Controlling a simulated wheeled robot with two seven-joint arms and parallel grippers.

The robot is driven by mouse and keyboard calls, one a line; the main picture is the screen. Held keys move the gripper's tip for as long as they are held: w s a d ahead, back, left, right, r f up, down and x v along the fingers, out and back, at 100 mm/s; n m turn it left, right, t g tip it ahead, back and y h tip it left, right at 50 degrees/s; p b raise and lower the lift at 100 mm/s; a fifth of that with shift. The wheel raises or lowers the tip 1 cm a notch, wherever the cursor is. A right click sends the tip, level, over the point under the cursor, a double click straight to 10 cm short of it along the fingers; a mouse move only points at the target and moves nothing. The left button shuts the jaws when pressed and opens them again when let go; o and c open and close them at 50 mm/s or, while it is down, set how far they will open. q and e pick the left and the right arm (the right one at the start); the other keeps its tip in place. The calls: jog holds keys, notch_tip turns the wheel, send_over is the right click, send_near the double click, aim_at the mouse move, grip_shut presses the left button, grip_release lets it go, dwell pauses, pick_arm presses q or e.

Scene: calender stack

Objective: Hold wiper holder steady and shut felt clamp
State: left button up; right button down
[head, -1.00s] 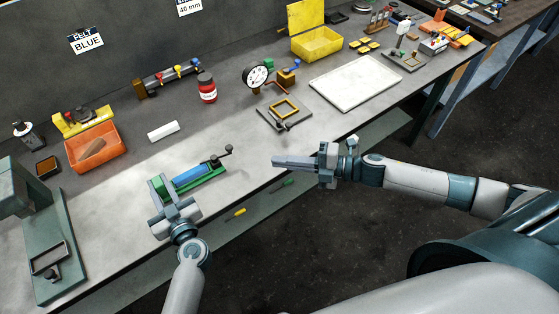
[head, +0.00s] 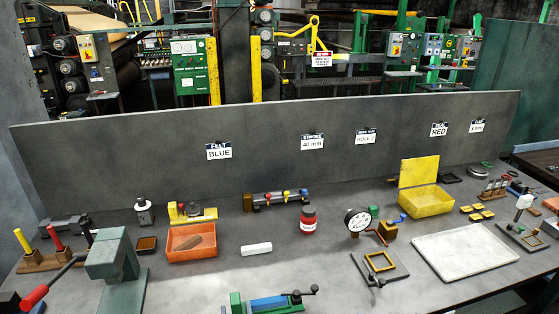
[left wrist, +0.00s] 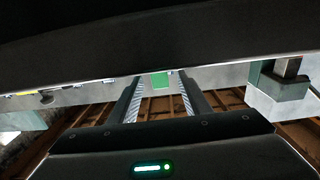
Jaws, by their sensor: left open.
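The wiper holder (head: 238,304), green with a blue strip (head: 268,303) along it, is at the bottom edge of the head view, its lower part cut off. The felt clamp's dark lever with a round knob (head: 314,289) stands up at its right end; I cannot tell whether the clamp is fully shut. In the left wrist view, my left gripper (left wrist: 160,88) has its two fingers apart. A small green part (left wrist: 160,80), likely of the holder, shows between the fingertips; contact cannot be told. My right gripper is not in view.
A white block (head: 256,249) and an orange bin (head: 192,243) lie behind the holder. A green-grey press (head: 112,258) stands left, a dial gauge (head: 357,220) and white tray (head: 465,258) right. Bare bench surrounds the holder.

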pick_arm(q)
jog(key=s, duration=0.2)
jog(key=s+d, duration=0.1)
jog(key=s, duration=0.5)
jog(key=shift+d, duration=0.3)
